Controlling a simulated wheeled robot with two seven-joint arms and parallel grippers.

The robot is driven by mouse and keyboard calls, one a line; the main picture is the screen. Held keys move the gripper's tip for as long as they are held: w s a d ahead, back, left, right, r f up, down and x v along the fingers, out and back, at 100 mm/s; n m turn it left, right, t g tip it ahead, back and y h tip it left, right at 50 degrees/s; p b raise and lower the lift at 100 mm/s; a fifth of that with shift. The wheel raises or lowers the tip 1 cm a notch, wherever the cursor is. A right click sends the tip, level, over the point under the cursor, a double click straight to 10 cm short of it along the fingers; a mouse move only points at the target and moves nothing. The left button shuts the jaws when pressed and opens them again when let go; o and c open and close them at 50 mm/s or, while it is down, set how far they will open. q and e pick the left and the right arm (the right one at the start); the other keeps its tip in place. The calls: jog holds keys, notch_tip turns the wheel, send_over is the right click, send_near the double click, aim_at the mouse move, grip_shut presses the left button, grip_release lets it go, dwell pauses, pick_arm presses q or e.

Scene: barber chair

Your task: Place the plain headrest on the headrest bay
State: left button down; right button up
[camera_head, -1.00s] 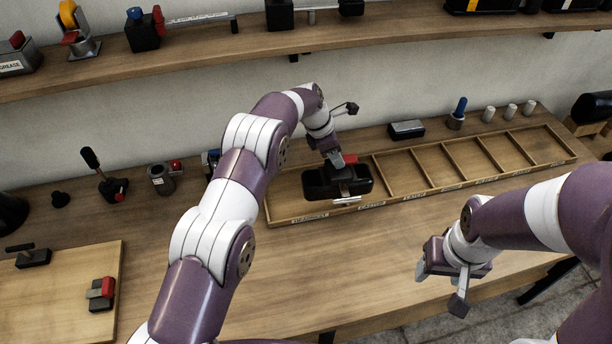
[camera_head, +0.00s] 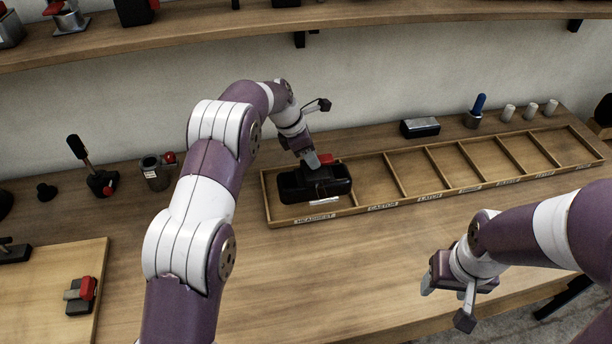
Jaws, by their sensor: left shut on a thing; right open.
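The plain headrest (camera_head: 300,187) is a black padded block with a light metal piece under it. My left gripper (camera_head: 318,163) is shut on it from above. The headrest is over the leftmost compartment of the long wooden tray, the headrest bay (camera_head: 347,206), whose front label reads HEADREST. It covers much of that bay, and I cannot tell whether it touches the bay floor. A small red part shows beside the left gripper's fingers. My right gripper (camera_head: 446,302) is open and empty above the front edge of the bench.
The tray's other compartments (camera_head: 415,172) to the right look empty. Behind the tray stand a black-and-grey block (camera_head: 420,127), a blue-handled tool in a cup (camera_head: 476,110) and several pale cylinders (camera_head: 530,110). A board (camera_head: 50,290) with a red-and-black part lies at left.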

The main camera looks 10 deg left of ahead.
aim_at(305, 166)
pick_arm(q)
jog(key=shift+s+a, duration=0.2)
jog(key=shift+a, duration=0.35)
notch_tip(305, 166, down, 4)
jog(key=shift+r+p, duration=0.25)
jog(key=shift+p, duration=0.5)
jog(key=shift+w+f, duration=0.1)
jog(key=shift+f, duration=0.25)
pick_arm(e)
notch_tip(305, 166, up, 2)
pick_arm(q)
jog(key=shift+f, duration=0.1)
jog(key=c, duration=0.8)
grip_release()
